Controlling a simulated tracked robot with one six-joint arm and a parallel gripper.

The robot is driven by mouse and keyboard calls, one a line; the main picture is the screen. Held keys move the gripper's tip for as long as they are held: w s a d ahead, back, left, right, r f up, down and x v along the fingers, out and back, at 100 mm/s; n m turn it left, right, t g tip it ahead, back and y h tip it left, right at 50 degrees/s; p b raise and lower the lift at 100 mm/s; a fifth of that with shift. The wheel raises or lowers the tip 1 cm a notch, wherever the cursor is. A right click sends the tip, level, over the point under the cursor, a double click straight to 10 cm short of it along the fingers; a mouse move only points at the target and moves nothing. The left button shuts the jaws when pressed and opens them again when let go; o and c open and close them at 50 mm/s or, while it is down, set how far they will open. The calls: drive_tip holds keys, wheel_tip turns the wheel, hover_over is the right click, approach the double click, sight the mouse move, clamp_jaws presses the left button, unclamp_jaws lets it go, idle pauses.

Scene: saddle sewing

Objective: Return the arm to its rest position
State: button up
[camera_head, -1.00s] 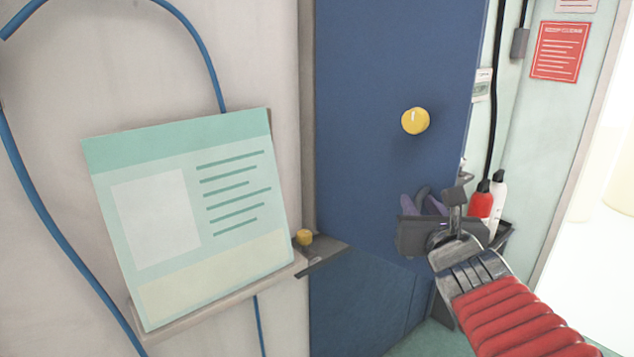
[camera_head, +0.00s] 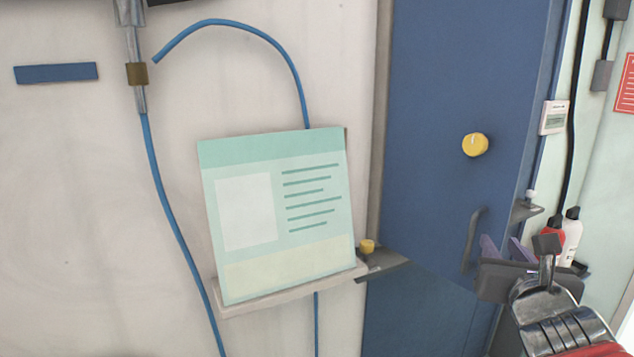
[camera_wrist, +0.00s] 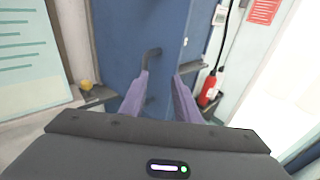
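My gripper (camera_head: 505,250) is at the lower right of the head view, in front of the lower right part of the blue door. Its two purple fingers also show in the wrist view (camera_wrist: 161,78). They stand apart with nothing held between them, so it is open and empty. My arm, with a dark wrist and a red sleeve, enters from the lower right corner. The dark door handle (camera_head: 473,240) shows just left of the fingers in the head view. In the wrist view it appears beyond the left fingertip; I cannot tell the gap.
A blue door (camera_head: 425,90) has a yellow knob (camera_head: 475,145). A green-and-white board (camera_head: 250,210) rests on a pale ledge (camera_head: 250,303) at the wall, beside blue hoses (camera_head: 165,200). Red and white bottles (camera_head: 572,232) stand behind my gripper at right.

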drive_tip(key=shift+s, duration=0.2)
drive_tip(key=shift+a+r+n, duration=0.15)
drive_tip(key=shift+a+n, duration=0.05)
drive_tip(key=shift+n, duration=0.3)
